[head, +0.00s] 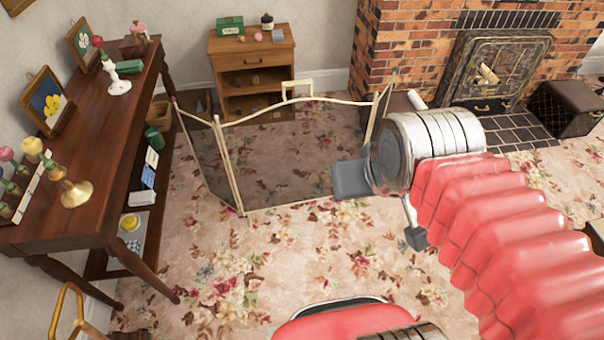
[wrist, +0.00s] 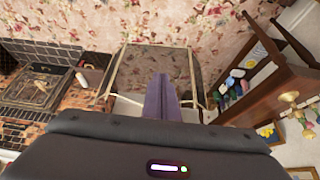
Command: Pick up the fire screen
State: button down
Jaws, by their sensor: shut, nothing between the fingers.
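The fire screen (head: 285,165) stands upright on the carpet, a see-through dark mesh with a thin pale gold frame, angled side panels and a small handle at the top middle. In the head view my gripper (head: 350,179) overlaps the screen's right part; I cannot tell whether they touch. In the wrist view the screen (wrist: 140,70) lies beyond my gripper (wrist: 163,80), whose fingers are together with nothing between them. The gripper body hides the near part of the screen there. My wrist hides part of its right side in the head view.
A dark wooden table (head: 90,125) with candlesticks and frames stands left, close to the screen's left panel. A small wooden cabinet (head: 253,60) is behind. The brick fireplace (head: 400,50) and a dark box (head: 566,105) are right. Flowered carpet (head: 270,260) in front is mostly clear.

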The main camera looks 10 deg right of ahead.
aim_at(281, 154)
jog(key=z, duration=1.35)
jog(key=i, duration=1.45)
jog(key=u, duration=1.25)
